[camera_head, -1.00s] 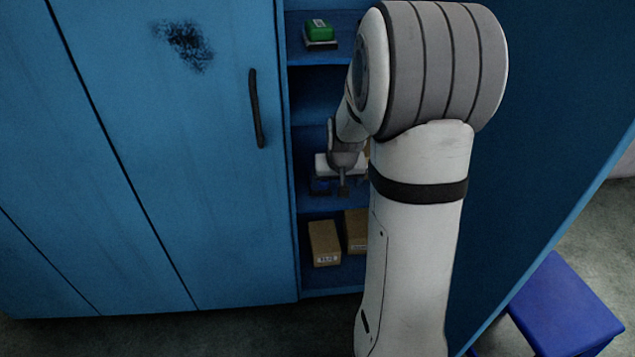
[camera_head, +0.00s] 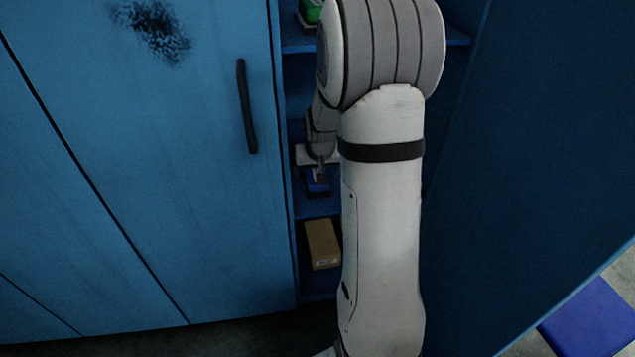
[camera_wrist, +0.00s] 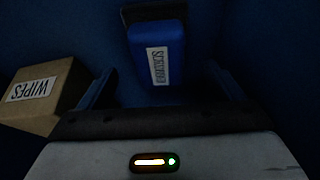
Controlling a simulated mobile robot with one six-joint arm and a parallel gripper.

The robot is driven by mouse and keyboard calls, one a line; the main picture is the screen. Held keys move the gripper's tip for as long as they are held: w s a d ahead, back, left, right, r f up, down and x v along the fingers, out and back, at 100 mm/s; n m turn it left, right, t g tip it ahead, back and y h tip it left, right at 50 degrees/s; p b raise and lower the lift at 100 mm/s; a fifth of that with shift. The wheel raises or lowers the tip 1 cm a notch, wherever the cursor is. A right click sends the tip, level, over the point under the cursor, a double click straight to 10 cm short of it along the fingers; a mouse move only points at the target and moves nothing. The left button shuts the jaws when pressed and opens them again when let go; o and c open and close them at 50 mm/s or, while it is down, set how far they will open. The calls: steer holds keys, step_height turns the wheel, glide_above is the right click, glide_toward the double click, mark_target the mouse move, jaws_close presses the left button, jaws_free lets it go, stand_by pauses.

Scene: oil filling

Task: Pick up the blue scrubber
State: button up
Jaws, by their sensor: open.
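The blue scrubber (camera_wrist: 157,62) lies ahead of my gripper (camera_wrist: 162,82) in the wrist view, with a white label on its face and a dark part behind it. The two fingers are apart, one to each side of its near end, with gaps on both sides. My gripper is open and holds nothing. In the head view, my gripper (camera_head: 318,168) reaches into the open cabinet at a middle shelf. The blue scrubber (camera_head: 317,186) shows just below it, partly hidden by the gripper.
A cardboard box labelled WIPES (camera_wrist: 40,95) is left of my gripper in the wrist view. A brown box (camera_head: 322,243) sits on a lower shelf. A green item (camera_head: 311,11) is on a higher shelf. The closed cabinet door (camera_head: 150,180) is at left.

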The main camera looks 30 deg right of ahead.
steer(key=b+x, duration=0.1)
steer(key=x, duration=0.2)
steer(key=shift+f, duration=0.4)
steer(key=shift+r, duration=0.15)
steer(key=shift+c, duration=0.6)
steer(key=c, duration=1)
steer(key=shift+o, duration=0.2)
step_height(320, 180, up, 10)
steer(key=p, duration=0.4)
